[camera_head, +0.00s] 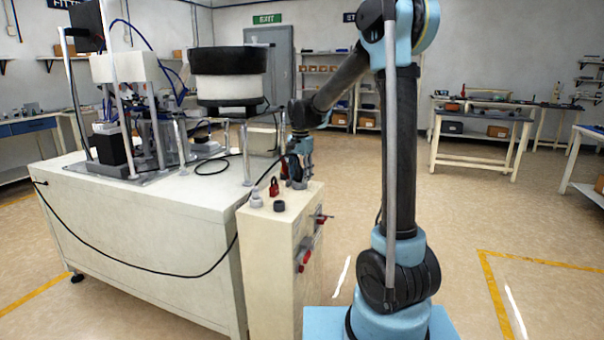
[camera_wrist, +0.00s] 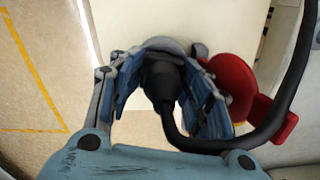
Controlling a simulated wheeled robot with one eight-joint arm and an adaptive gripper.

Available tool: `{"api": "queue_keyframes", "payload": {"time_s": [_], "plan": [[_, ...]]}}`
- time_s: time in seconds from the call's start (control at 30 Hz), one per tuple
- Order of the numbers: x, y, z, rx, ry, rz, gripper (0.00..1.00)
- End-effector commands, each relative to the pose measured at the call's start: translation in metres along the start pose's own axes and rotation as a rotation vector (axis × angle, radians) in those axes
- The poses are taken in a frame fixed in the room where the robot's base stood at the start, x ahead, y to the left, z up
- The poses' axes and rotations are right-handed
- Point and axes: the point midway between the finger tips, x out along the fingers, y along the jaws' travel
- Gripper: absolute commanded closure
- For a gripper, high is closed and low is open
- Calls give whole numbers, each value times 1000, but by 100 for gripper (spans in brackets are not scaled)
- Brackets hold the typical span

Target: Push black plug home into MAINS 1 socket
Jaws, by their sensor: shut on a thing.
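My gripper (camera_wrist: 163,95) is shut on the black plug (camera_wrist: 161,78), with blue-grey fingers on both sides of it. A thick black cable (camera_wrist: 215,146) bends away from the plug and runs up the right side of the wrist view. A grey rounded collar (camera_wrist: 168,45) shows just beyond the plug, against a pale surface; it may be the socket. I cannot tell how deep the plug sits in it, and no MAINS 1 label is legible. In the head view my gripper (camera_head: 296,172) is at the far end of the cream cabinet's top (camera_head: 262,222); the plug is hard to make out there.
A red part (camera_wrist: 234,85) stands close right of my gripper. The cabinet top also carries a red padlock-like piece (camera_head: 274,187), a grey fitting (camera_head: 256,199) and a dark cap (camera_head: 279,206). Red handles (camera_head: 304,260) stick out of its side. The feeder bench (camera_head: 190,210) adjoins it.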

Motion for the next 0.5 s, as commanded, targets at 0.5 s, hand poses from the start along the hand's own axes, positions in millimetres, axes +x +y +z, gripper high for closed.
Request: {"api": "queue_keyframes", "payload": {"time_s": [0.5], "plan": [[2, 6, 8, -2, -1, -4, 30]]}}
